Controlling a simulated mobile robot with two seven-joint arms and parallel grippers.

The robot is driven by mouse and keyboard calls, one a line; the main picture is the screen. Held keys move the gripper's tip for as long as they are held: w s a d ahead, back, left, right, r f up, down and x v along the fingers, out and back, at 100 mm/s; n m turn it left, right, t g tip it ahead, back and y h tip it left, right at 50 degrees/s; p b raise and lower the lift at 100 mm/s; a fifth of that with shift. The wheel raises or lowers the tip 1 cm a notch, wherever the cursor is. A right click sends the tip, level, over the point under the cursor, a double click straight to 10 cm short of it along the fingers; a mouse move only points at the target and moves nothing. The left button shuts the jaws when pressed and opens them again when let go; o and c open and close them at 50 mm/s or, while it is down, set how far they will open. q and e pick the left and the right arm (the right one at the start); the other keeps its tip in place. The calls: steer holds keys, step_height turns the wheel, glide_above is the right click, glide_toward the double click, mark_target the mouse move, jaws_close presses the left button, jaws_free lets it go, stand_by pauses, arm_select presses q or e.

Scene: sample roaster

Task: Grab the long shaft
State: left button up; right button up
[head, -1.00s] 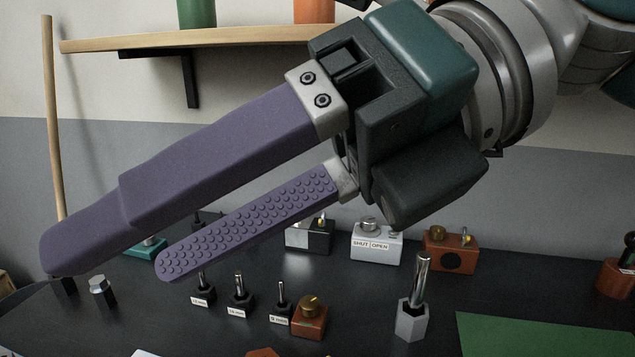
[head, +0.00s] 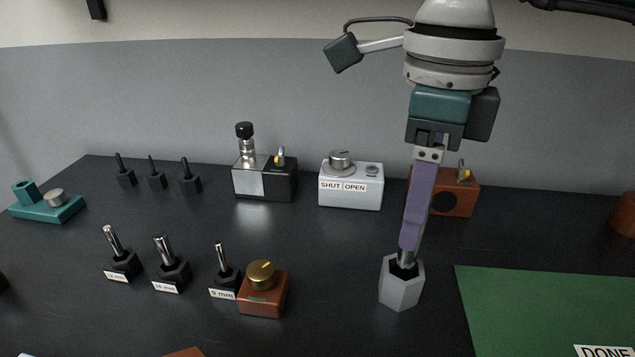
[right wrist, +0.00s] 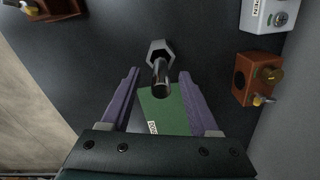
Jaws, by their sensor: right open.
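In the right wrist view the shaft (right wrist: 161,71) appears between the tips of the two spread fingers, with the hexagonal holder (right wrist: 157,48) beyond. The right gripper (right wrist: 159,78) is open, with a gap on each side of the shaft. My left gripper is not in view.
A green mat (head: 550,305) lies right of the holder. A brown box (head: 459,197) and a white SHUT/OPEN box (head: 350,187) stand behind. Several short shafts in black holders and a brown knob box (head: 263,290) stand left. Dark table between is bare.

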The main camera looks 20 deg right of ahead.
step_height(320, 180, down, 4)
steer(key=shift+d+r, duration=0.15)
steer(key=shift+r, duration=0.1)
steer(key=shift+c, duration=0.2)
jaws_close()
steer(key=shift+r, duration=0.1)
stand_by(1.0)
